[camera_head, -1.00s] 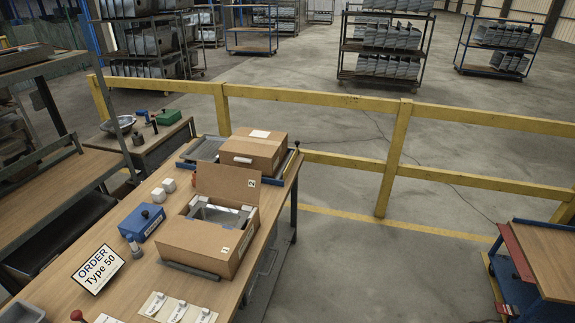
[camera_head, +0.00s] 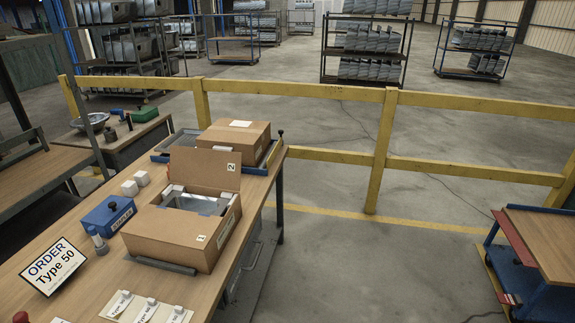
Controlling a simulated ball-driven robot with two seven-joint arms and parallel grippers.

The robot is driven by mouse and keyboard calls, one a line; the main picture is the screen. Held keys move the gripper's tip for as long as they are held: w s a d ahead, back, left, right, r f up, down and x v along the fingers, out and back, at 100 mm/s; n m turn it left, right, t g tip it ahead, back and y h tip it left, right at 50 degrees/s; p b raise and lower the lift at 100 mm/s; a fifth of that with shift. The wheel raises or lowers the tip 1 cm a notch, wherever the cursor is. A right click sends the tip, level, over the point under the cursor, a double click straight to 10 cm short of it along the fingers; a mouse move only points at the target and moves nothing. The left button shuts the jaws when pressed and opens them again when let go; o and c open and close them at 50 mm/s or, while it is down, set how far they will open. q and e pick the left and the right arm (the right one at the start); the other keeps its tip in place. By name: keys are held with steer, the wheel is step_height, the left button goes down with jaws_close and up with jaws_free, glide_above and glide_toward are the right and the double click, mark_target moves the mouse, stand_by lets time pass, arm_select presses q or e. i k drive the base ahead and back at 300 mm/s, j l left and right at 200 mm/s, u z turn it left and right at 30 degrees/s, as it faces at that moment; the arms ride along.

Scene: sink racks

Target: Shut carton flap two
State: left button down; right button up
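An open cardboard carton (camera_head: 172,234) stands on the wooden workbench. Its back flap (camera_head: 205,169), marked with a 2 label, stands up nearly vertical. Another label, which I cannot read surely, sits on the carton's right front side. A metal sink (camera_head: 199,203) with white corner pieces shows through the carton's opening. Neither of my grippers is in the head view.
A shut carton (camera_head: 234,138) stands behind on a blue-edged tray. A blue box (camera_head: 108,214), white cubes (camera_head: 136,183) and an order sign (camera_head: 53,266) are left of the open carton. A yellow railing (camera_head: 300,92) runs behind the bench. A trolley (camera_head: 540,250) stands at right.

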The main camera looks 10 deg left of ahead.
mark_target(221, 170)
steer(key=u, duration=1)
steer(key=i+l+u, duration=0.15)
steer(key=l+u, duration=0.25)
steer(key=i+l+u, duration=0.15)
steer(key=u, duration=0.3)
steer(key=l+u, duration=0.85)
